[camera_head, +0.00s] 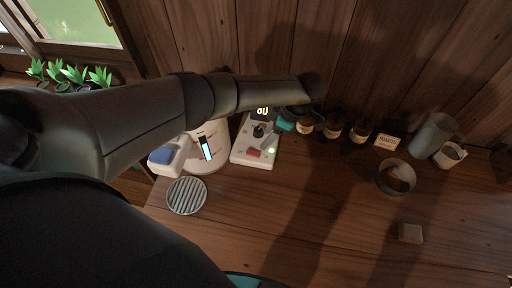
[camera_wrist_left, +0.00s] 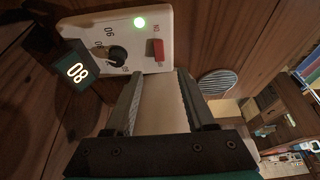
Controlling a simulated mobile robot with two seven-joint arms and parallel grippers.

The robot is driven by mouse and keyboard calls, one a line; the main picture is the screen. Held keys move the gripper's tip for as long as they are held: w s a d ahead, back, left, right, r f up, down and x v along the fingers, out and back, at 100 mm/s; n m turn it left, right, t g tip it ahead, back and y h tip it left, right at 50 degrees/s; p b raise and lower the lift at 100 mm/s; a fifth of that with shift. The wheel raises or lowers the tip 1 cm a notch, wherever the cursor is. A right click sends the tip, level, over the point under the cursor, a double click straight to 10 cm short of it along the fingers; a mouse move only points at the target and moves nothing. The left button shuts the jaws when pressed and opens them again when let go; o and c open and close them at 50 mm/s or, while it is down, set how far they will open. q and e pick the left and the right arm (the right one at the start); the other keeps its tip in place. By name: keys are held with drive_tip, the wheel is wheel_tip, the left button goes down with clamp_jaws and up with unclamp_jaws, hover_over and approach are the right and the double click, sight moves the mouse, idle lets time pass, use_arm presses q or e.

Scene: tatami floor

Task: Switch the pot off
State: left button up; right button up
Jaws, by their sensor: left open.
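The white pot (camera_head: 218,132) with a lit level strip stands on the table, partly behind my left arm. A pale surface shows between the fingers. My right gripper is not seen.
A striped round grille (camera_head: 187,196) lies in front of the pot. Several dark jars (camera_head: 332,130), a grey cylinder (camera_head: 433,135), a round container (camera_head: 396,177) and a small brown block (camera_head: 410,233) stand to the right. The wooden wall is close behind. The table's front middle is clear.

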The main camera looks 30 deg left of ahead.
sight(253, 152)
use_arm(q)
drive_tip(key=b+x, duration=0.2)
drive_tip(key=x, duration=0.7)
drive_tip(key=shift+w+f, duration=0.1)
drive_tip(key=shift+f, duration=0.25)
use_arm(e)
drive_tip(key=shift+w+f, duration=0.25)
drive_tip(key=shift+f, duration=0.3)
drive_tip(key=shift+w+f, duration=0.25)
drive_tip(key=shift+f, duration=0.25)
use_arm(q)
clamp_jaws()
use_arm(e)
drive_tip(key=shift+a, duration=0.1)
use_arm(q)
drive_tip(key=shift+a, duration=0.1)
